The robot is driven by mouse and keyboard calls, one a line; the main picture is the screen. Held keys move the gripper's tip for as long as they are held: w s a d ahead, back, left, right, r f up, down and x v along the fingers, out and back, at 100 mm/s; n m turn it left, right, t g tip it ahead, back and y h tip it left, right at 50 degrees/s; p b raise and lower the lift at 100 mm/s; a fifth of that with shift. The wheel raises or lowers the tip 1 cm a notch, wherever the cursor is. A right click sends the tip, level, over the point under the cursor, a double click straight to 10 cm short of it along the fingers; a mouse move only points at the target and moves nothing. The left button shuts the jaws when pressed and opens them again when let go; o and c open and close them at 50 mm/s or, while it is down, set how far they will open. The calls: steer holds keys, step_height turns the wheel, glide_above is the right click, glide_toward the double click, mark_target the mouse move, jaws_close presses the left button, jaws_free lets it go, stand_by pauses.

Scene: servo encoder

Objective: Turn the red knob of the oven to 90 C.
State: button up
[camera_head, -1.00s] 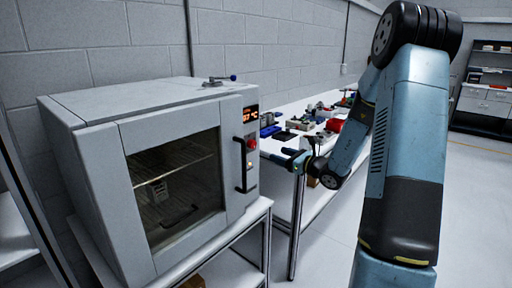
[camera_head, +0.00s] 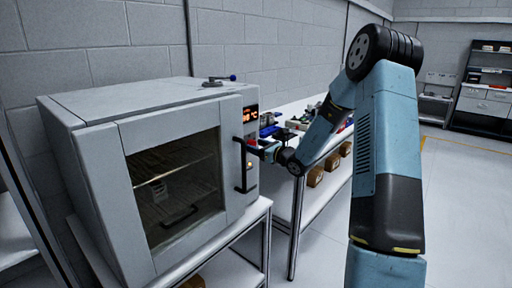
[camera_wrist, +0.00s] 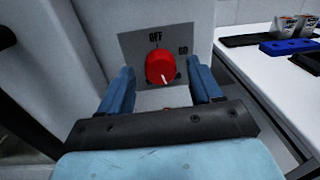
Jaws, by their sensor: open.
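The grey oven (camera_head: 85,165) stands at the left of the head view, its glass door shut. Its red knob (camera_wrist: 160,67) shows in the wrist view on a grey plate marked "OFF" at the top and "60" at the upper right; the lower marks are mostly hidden. In the head view the knob (camera_head: 251,142) is partly covered by my gripper. My gripper (camera_wrist: 162,87) is open, with one blue finger on each side of the knob and visible gaps between; I cannot tell whether its tips reach around it. An orange display (camera_head: 250,114) is above the knob, its digits unclear.
A black door handle (camera_head: 241,166) stands out just left of the knob. A white bench (camera_head: 290,137) with small parts, including a blue item (camera_wrist: 290,46), is close on the right. The floor further right is clear.

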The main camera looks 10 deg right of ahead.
steer(key=shift+w+a, duration=0.2)
steer(key=shift+w, duration=0.2)
steer(key=c, duration=1)
